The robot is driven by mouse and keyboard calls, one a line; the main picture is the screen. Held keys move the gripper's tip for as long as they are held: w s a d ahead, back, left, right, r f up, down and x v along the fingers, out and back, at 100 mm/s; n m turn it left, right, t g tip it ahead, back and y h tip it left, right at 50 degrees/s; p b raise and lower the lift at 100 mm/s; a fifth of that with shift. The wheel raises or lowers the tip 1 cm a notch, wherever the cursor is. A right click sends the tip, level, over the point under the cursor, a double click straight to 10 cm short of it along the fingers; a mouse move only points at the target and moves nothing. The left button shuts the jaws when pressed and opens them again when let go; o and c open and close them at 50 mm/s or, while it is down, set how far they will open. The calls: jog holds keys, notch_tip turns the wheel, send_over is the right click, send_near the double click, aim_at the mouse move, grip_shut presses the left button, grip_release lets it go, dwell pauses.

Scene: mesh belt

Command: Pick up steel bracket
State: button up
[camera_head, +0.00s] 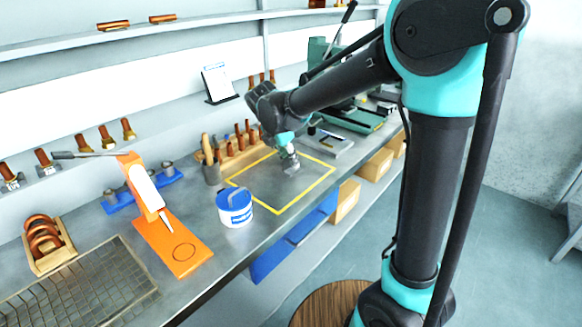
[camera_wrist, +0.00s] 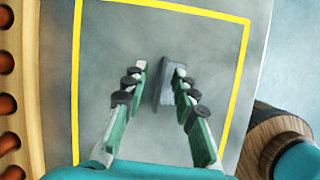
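The steel bracket (camera_wrist: 166,82) is a small grey metal piece on the steel worktop, inside a yellow taped rectangle. In the wrist view it stands out between my two fingertips. My gripper (camera_wrist: 160,72) is open, with one green and white finger on each side of the bracket and a visible gap on both sides. In the head view my gripper (camera_head: 289,160) points down over the yellow rectangle (camera_head: 275,211). There the bracket (camera_head: 291,168) shows as a small grey shape at the fingertips and is partly hidden.
A blue and white tub (camera_head: 235,208) stands just left of the yellow rectangle. An orange clamp stand (camera_head: 172,242) and a mesh belt (camera_head: 80,290) lie farther left. The worktop inside the rectangle is otherwise clear.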

jog(key=shift+c, duration=0.2)
grip_shut()
jog(key=shift+r, duration=0.1)
notch_tip(320, 180, up, 20)
dwell(0.7)
